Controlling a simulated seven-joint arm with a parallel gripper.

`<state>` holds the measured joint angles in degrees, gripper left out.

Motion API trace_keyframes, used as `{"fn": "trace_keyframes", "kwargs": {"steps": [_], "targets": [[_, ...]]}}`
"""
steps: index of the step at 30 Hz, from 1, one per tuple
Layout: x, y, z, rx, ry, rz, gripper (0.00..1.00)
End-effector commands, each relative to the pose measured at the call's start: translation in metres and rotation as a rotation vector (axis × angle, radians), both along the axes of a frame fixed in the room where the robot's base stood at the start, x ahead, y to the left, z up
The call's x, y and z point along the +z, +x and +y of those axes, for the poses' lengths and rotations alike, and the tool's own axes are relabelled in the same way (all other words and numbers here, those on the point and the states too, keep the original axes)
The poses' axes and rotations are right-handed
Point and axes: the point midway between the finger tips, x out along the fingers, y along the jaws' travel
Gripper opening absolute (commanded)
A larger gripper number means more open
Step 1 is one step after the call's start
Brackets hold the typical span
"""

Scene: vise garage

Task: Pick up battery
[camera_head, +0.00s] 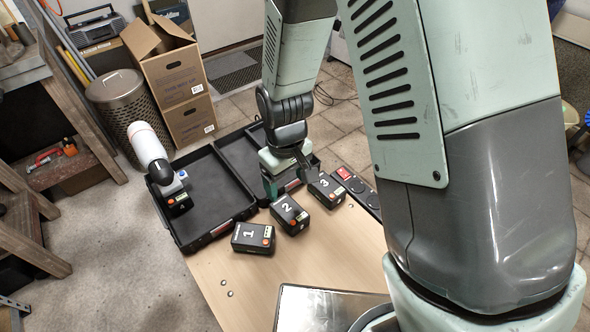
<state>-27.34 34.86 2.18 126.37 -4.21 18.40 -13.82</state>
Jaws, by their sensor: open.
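Several black battery packs with orange or red buttons lie on the wooden table (330,250). The battery marked 1 (253,237) is nearest the front left. The battery marked 2 (289,214) is right of it and farther back. The battery marked 3 (326,190) lies farthest right and back. My gripper (287,180) is open, above the far side of the table, close to battery 3 and behind battery 2. Whether a finger touches battery 3 I cannot tell. I see nothing held between the fingers.
An open black case (228,222) sits at the table's back left. A charger-like black unit (357,187) lies right of battery 3. A metal plate (305,305) lies in front; bare wood is between.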

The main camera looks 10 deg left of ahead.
Motion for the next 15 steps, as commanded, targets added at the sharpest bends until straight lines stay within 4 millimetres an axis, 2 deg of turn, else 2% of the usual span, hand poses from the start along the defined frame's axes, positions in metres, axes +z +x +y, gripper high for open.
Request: {"fn": "trace_keyframes", "kwargs": {"steps": [9, 15], "targets": [[-0.047, -0.003, 0.002, 0.014, -0.005, 0.013, 0.77], [-0.064, -0.002, 0.002, 0.013, -0.002, 0.008, 0.77]]}}
